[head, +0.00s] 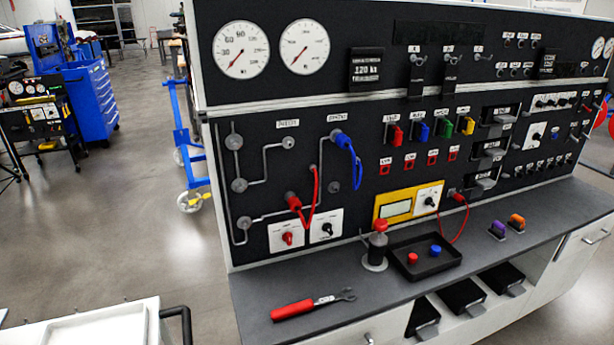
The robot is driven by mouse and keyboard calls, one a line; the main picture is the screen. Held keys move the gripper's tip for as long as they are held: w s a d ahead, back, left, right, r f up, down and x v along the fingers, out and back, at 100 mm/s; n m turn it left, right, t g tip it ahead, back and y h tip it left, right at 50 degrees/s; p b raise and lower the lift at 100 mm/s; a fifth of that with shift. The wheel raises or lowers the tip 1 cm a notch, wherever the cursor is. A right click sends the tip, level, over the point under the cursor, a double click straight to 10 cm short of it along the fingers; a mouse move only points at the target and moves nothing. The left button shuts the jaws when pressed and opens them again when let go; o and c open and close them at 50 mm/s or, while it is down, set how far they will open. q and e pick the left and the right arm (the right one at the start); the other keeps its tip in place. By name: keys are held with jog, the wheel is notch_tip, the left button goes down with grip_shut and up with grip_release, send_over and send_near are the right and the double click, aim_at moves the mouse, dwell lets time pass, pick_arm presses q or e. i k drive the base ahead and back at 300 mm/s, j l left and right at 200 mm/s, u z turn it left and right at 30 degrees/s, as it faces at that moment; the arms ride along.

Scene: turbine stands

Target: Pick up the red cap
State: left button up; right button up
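A small red cap (412,258) sits in a shallow black tray (440,267) on the grey worktop below the control panel. A small blue cap (436,250) sits just to its right in the same tray. To the left of the tray stands a grey fixture (376,250) with a round base and a red knob-like top (380,226). I cannot tell whether that top is a removable cap. Neither of my grippers shows in the head view.
A red-handled wrench (295,309) lies near the worktop's (335,276) front edge. A red cable (466,220) hangs from the panel behind the tray. Purple (497,229) and orange (516,222) pieces stand at the right.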

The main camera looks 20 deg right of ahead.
aim_at(412, 259)
jog(key=z, duration=1.3)
